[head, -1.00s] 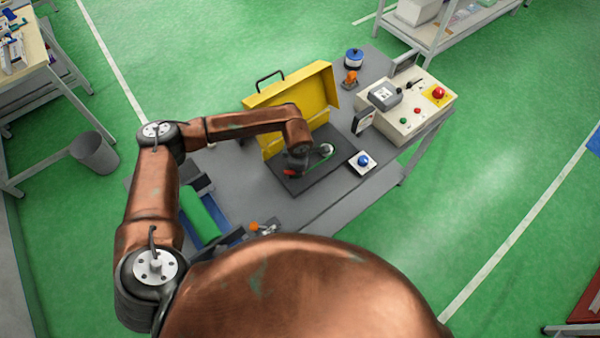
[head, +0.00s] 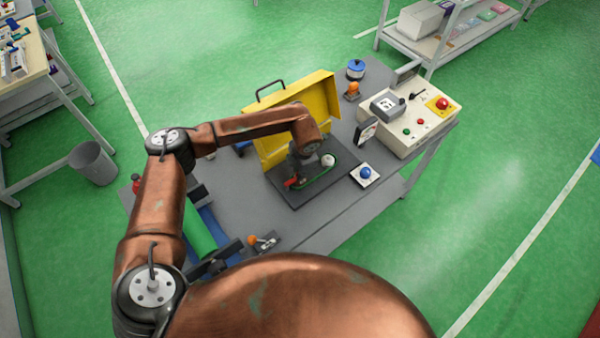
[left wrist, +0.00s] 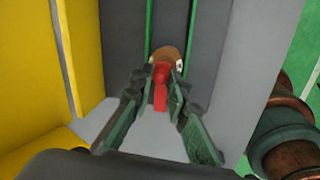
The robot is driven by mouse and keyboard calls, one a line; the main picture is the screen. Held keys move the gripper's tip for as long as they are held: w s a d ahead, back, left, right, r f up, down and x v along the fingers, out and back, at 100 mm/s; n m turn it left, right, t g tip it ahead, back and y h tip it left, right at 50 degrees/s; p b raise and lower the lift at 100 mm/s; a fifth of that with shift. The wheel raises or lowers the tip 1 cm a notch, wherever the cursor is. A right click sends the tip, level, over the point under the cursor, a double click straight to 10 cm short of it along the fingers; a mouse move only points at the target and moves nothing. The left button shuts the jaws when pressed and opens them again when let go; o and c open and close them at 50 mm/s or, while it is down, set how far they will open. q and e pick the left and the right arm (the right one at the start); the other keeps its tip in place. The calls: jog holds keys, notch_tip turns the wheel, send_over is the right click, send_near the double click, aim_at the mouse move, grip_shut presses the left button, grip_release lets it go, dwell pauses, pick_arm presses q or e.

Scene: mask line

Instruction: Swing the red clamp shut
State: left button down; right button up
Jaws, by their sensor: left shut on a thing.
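The red clamp (head: 291,182) is a small red handle on the dark plate in front of the open yellow case. In the left wrist view the clamp (left wrist: 160,92) stands between my finger pads. My left gripper (head: 297,176) is at the clamp in the head view, with my wrist covering part of it. In the left wrist view my left gripper (left wrist: 163,95) is shut on the red handle. The clamp's base and pivot are hidden, so I cannot tell its exact angle. My right gripper is not in view.
The yellow case (head: 320,97) stands behind the plate. A blue button box (head: 365,174) and a control panel (head: 420,115) are to the right.

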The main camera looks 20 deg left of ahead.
pick_arm(q)
jog(key=shift+w+r, duration=0.1)
jog(key=shift+r, duration=0.05)
jog(key=c, duration=1.8)
grip_release()
jog(key=shift+c, duration=0.2)
notch_tip(320, 180, up, 12)
jog(key=s+d, duration=0.1)
jog(key=shift+s+d+f, duration=0.2)
jog(key=shift+s, duration=0.2)
jog(key=shift+f, duration=0.1)
